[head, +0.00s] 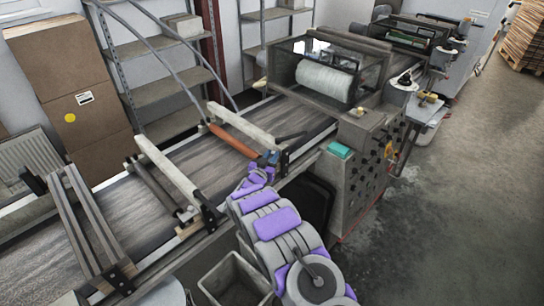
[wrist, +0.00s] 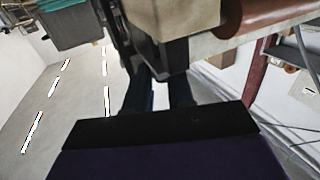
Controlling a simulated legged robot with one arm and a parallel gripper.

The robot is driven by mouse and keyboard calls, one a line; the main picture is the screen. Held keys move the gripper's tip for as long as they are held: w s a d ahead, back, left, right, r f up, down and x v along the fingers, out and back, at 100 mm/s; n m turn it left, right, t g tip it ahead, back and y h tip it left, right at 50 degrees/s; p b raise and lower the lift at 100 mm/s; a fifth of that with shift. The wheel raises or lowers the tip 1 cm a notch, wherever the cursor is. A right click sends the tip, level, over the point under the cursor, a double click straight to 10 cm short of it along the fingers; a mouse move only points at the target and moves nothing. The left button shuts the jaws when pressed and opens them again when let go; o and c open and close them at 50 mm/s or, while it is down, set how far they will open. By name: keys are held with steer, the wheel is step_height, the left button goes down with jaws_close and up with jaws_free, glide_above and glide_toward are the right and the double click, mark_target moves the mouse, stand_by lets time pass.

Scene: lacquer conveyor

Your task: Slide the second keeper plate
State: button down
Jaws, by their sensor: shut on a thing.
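My gripper (wrist: 162,90) is at the machine-side end of the orange-brown roller; its two dark fingers are shut on a small dark plate (wrist: 168,58), which looks like the keeper plate. In the head view my gripper (head: 268,160) is small, and the plate's contact with the fingers is hard to make out. A black bracket (head: 284,160) stands at the rail beside it. The brown roller (head: 232,140) lies across the conveyor next to a pale bar. Another black end bracket (head: 211,214) is at the nearer pale bar.
The conveyor belt (head: 130,205) runs diagonally under the bars. The grey control cabinet (head: 350,185) with knobs stands close to the right of my arm. A grey bin (head: 235,282) is below the arm. Open floor (head: 450,220) lies to the right.

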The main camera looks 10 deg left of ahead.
steer(key=shift+a+r, duration=0.2)
steer(key=shift+a, duration=0.3)
steer(key=shift+d, duration=0.15)
steer(key=c, duration=1.4)
jaws_free()
steer(key=shift+d, duration=0.2)
steer(key=shift+o, duration=1.4)
steer(key=shift+w+d+f, duration=0.1)
steer(key=shift+w, duration=0.05)
steer(key=shift+o, duration=0.6)
steer(key=shift+a, duration=0.5)
steer(key=shift+d, duration=0.5)
steer(key=shift+r, duration=0.55)
steer(key=r, duration=0.1)
steer(key=r+p, duration=0.1)
steer(key=shift+a+r, duration=0.2)
steer(key=shift+r, duration=0.15)
steer(key=s+d, duration=0.2)
steer(key=s, duration=0.5)
steer(key=s+d+p, duration=0.1)
steer(key=s+d, duration=0.2)
steer(key=s, duration=0.5)
steer(key=shift+s+r, duration=0.15)
steer(key=shift+r, duration=0.3)
